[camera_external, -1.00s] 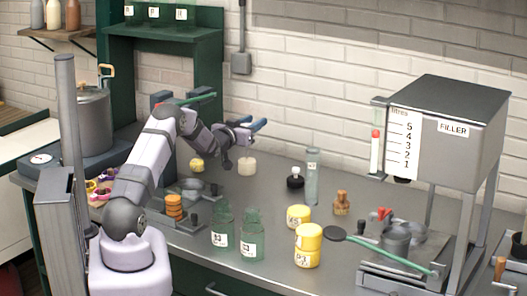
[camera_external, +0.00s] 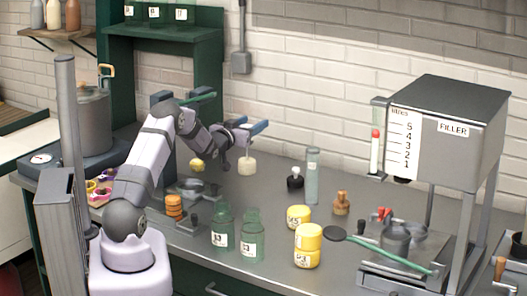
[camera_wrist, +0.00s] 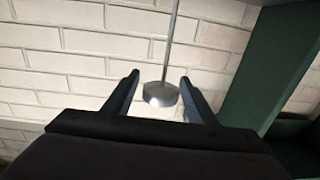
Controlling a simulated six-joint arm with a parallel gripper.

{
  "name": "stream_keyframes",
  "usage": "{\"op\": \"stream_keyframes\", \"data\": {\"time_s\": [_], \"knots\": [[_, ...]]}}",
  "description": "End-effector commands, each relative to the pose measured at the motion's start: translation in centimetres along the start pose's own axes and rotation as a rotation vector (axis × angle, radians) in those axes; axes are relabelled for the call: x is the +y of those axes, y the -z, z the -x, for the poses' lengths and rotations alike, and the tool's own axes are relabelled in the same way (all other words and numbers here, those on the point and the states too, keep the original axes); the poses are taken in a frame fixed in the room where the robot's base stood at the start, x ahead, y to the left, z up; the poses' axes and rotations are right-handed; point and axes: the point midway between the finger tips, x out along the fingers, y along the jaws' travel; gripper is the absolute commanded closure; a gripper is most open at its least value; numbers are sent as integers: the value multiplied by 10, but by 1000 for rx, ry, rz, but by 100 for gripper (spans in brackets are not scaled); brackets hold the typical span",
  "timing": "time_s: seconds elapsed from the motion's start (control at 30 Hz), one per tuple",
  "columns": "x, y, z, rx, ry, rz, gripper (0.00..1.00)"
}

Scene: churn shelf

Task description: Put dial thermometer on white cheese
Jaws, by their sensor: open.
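In the wrist view my gripper (camera_wrist: 160,85) is open. A thin metal rod with a flared silver end (camera_wrist: 160,94) shows between the fingers there; I cannot tell whether it is near them or on the wall behind.
A yellow piece (camera_external: 197,165) stands left of the cream cylinder. Green jars (camera_external: 222,228) and yellow tins (camera_external: 308,246) are in front. The filler (camera_external: 445,130) stands at right.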

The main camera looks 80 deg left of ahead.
Motion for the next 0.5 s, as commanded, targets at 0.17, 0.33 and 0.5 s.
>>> {"op": "stream_keyframes", "data": {"time_s": [0.17,0.33,0.5], "knots": [[0,-1,21,2,1,1,49],[-1,-1,45,1,2,-1,49],[0,-1,69,2,1,-1,49]]}}
